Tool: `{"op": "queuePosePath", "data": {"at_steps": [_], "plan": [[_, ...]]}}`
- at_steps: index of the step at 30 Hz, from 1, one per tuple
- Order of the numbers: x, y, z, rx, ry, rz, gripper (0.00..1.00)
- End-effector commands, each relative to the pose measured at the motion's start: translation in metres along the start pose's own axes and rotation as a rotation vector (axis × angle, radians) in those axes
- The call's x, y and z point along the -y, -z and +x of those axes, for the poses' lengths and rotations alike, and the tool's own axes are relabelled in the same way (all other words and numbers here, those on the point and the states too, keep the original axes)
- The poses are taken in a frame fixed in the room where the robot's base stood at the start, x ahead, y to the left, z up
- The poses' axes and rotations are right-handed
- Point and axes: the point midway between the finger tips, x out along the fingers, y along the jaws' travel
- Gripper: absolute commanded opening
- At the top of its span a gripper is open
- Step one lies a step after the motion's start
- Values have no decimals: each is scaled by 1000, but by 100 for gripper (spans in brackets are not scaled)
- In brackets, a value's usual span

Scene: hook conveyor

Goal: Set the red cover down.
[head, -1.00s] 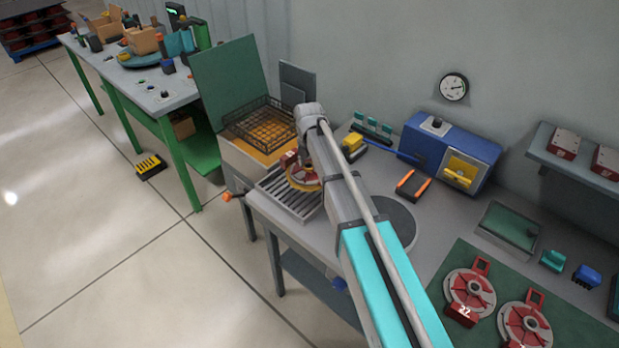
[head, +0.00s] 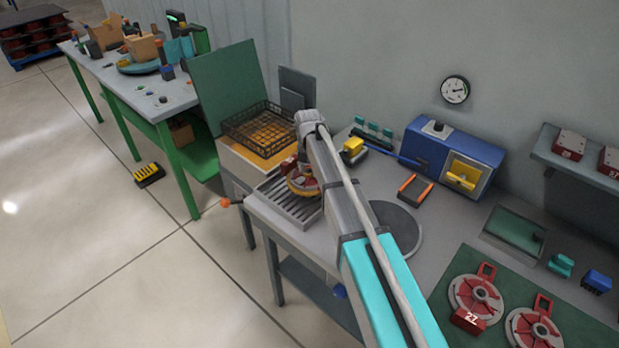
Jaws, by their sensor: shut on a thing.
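The red cover (head: 303,187), a round red piece with a yellow-orange ring, is at the end of my arm, over the right part of a grey slatted rack (head: 283,204). My gripper (head: 304,166) is mostly hidden behind my own arm link and is shut on the cover. The cover looks about level and very close to the slats. I cannot tell whether it touches them. Two more red covers (head: 476,298) and (head: 533,329) lie on a green mat at the lower right.
Behind the rack stands a wire basket (head: 262,129) in an open bin with a raised green lid (head: 226,85). A blue machine (head: 452,150), a yellow block (head: 354,151) and an orange-black tool (head: 414,189) stand to the right. A round grey plate (head: 402,226) lies beside my arm.

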Motion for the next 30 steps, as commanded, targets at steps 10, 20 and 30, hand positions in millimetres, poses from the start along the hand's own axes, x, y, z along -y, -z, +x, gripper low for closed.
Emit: {"op": "queuePosePath", "data": {"at_steps": [10,20,30], "plan": [[-4,-7,24,0,0,0,0],[-4,-6,39,0,0,0,0],[-3,-7,39,0,0,0,0]]}}
